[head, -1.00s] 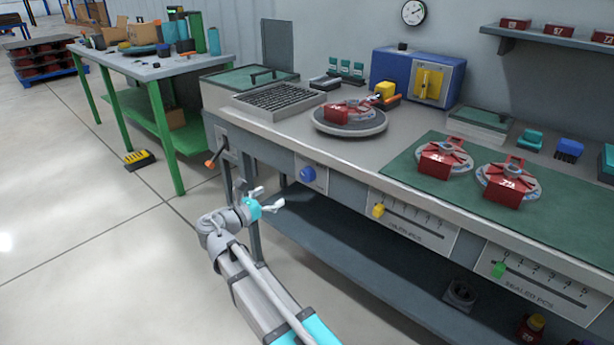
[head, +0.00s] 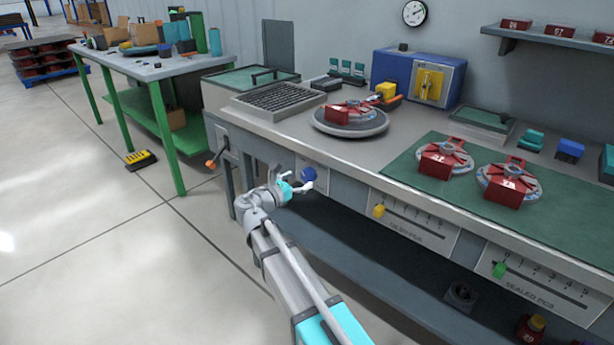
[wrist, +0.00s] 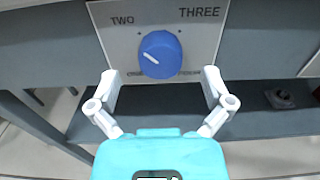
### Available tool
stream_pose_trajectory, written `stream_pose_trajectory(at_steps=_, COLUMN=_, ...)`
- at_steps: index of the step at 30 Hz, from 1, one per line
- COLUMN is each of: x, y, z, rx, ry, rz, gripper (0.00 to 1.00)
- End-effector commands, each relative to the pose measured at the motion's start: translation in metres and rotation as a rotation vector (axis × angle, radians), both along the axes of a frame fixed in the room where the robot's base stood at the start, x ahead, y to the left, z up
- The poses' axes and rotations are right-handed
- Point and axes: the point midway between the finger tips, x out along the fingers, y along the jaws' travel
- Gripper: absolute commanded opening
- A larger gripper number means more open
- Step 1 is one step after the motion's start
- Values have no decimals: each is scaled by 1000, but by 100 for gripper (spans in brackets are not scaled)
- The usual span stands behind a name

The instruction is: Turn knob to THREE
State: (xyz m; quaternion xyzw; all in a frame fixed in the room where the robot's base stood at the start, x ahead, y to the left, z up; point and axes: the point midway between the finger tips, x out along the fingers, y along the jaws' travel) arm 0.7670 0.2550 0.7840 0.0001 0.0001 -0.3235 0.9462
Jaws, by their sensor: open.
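The blue knob (wrist: 161,55) is on a white panel (wrist: 205,40) on the bench front, with TWO at its upper left and THREE at its upper right in the wrist view. The lower labels are partly hidden by the knob or too small to read. In the head view the knob (head: 308,174) shows just beyond my gripper (head: 300,186). In the wrist view my gripper (wrist: 160,80) is open, its fingers wide apart below and either side of the knob, holding nothing.
A yellow slider (head: 379,211) and a green slider (head: 499,270) sit on panels to the right. An orange-tipped lever (head: 211,164) sticks out to the left. The workbench top (head: 385,150) overhangs above, and a dark lower shelf (head: 370,265) runs below.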

Motion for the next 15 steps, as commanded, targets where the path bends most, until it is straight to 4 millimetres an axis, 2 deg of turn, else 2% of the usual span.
stream_pose_trajectory(at_steps=6, x=18, y=-14, z=0, rx=0, ry=0, rz=-1, gripper=100)
stream_pose_trajectory(at_steps=15, x=25, y=-20, z=0, rx=0, ry=0, rz=-1, gripper=100)
